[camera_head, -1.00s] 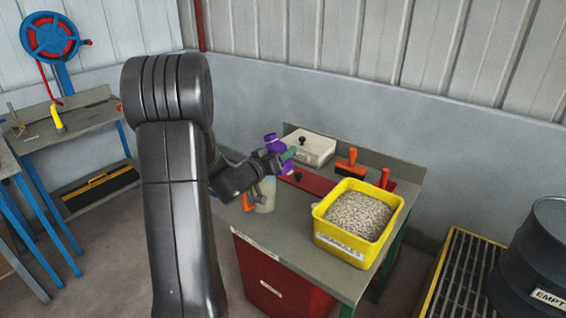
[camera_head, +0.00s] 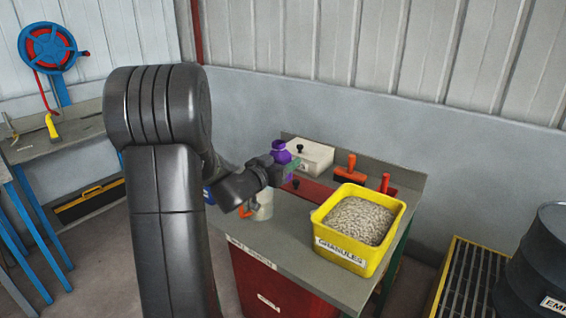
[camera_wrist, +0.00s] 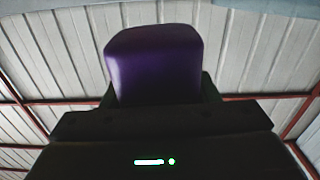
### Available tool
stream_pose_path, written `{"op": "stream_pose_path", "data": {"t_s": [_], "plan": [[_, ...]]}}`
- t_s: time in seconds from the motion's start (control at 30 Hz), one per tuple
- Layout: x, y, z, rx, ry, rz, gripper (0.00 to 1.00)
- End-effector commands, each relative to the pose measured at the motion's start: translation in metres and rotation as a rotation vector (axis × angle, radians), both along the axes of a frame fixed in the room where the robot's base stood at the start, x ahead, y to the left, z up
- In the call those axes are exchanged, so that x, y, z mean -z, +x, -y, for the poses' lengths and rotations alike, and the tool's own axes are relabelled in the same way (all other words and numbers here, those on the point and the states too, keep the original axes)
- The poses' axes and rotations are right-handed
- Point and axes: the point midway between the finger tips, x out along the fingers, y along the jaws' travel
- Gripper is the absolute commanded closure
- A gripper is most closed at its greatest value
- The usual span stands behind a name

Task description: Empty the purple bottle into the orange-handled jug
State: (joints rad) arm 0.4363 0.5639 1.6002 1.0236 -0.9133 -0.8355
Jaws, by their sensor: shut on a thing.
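The purple bottle (camera_head: 280,156) is held in my gripper (camera_head: 287,170), above the bench and behind the jug. Its upper part stands out above the jaws; the jaws hide much of the rest. In the wrist view one purple part of the bottle (camera_wrist: 155,62) rises past the dark gripper body. The jug (camera_head: 264,206) is pale and stands on the bench just below my gripper, partly hidden by it. Its orange handle (camera_head: 245,212) points left. The bottle is apart from the jug. I see no stream, and the contents of both are hidden.
A yellow tub of granules (camera_head: 361,224) stands to the right of the jug. Behind are a white box (camera_head: 309,156), a red panel (camera_head: 318,190) and an orange-handled tool (camera_head: 350,168). A dark drum (camera_head: 540,255) is at far right. The bench front between jug and tub is clear.

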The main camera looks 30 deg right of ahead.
Motion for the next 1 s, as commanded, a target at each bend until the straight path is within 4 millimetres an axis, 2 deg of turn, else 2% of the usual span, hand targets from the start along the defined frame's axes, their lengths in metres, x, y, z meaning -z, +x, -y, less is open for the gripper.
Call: {"op": "stream_pose_path", "data": {"t_s": [0.17, 0.5, 0.83, 0.93, 1.0], "plan": [[-0.004, 0.0, 0.0, 0.0, -0.001, -0.001, 0.77], [-0.032, 0.0, 0.0, 0.0, 0.0, -0.001, 0.77], [-0.029, 0.001, -0.001, -0.002, -0.001, -0.001, 0.77], [-0.024, 0.005, -0.01, -0.013, -0.002, 0.002, 0.77], [-0.017, 0.012, -0.022, -0.028, -0.003, 0.005, 0.77]]}}
